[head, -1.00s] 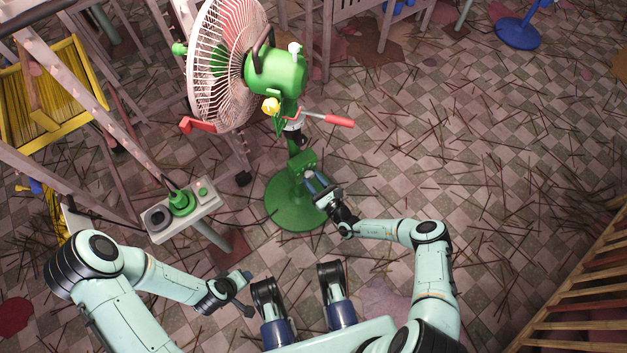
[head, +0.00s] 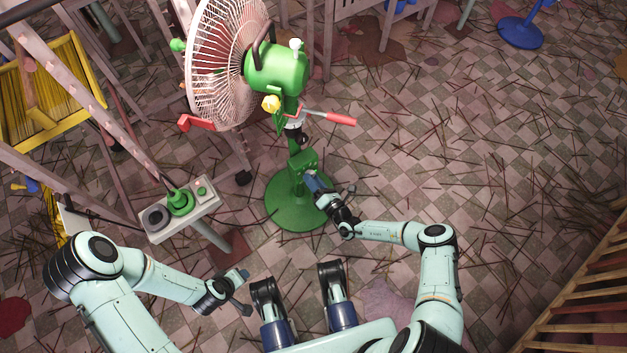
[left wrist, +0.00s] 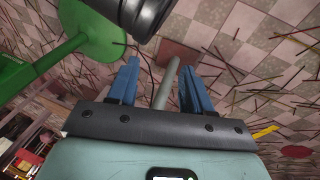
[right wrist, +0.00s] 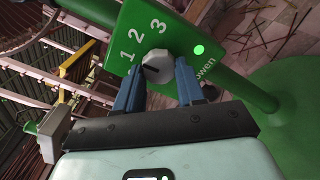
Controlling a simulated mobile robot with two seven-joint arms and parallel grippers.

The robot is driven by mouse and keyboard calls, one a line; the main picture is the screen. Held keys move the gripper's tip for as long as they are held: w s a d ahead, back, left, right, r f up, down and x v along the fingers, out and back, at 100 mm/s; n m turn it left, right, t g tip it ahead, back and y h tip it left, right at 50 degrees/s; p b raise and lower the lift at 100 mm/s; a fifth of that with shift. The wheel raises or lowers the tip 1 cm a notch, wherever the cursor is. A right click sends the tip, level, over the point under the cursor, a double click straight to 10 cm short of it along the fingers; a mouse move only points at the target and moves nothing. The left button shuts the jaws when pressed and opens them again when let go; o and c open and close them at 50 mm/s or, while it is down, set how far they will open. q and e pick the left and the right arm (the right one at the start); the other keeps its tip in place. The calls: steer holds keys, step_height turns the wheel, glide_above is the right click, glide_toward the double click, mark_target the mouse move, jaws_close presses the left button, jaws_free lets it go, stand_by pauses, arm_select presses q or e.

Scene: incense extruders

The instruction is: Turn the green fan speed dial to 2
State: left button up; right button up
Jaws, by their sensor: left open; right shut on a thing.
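The green fan (head: 277,68) stands on a round green base (head: 290,212). A green control panel (head: 303,160) sits low on its post. In the right wrist view the panel (right wrist: 195,28) carries the white numerals 1, 2 and 3 around a grey dial (right wrist: 157,64). A dark mark on the dial lies roughly sideways, but I cannot tell its exact setting. My right gripper (head: 312,182) is at the panel; its blue fingers (right wrist: 158,72) are shut on the dial's sides. My left gripper (head: 246,290) is open and empty, away from the fan.
A small pale stand (head: 208,205) with green and grey parts stands left of the fan base. A yellow rack (head: 45,95) and pale frames are at the left. Thin sticks litter the checkered floor (head: 480,180). A wooden slatted piece (head: 585,300) is at the lower right.

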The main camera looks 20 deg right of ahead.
arm_select(q)
steer(key=shift+s+a+f+g+b, duration=0.15)
steer(key=shift+s+f+g+b, duration=0.2)
steer(key=shift+s+f, duration=0.55)
arm_select(e)
steer(key=shift+a+m, duration=0.1)
steer(key=shift+m, duration=2.2)
steer(key=o, duration=1)
steer(key=shift+o, duration=0.2)
steer(key=shift+r, duration=0.1)
arm_select(q)
steer(key=r+p, duration=0.1)
steer(key=d+r+p, duration=0.1)
steer(key=r, duration=0.1)
steer(key=d+r+p, duration=0.1)
steer(key=shift+s+r, duration=0.2)
steer(key=shift+s, duration=0.2)
arm_select(e)
steer(key=v, duration=1.3)
steer(key=shift+s, duration=0.25)
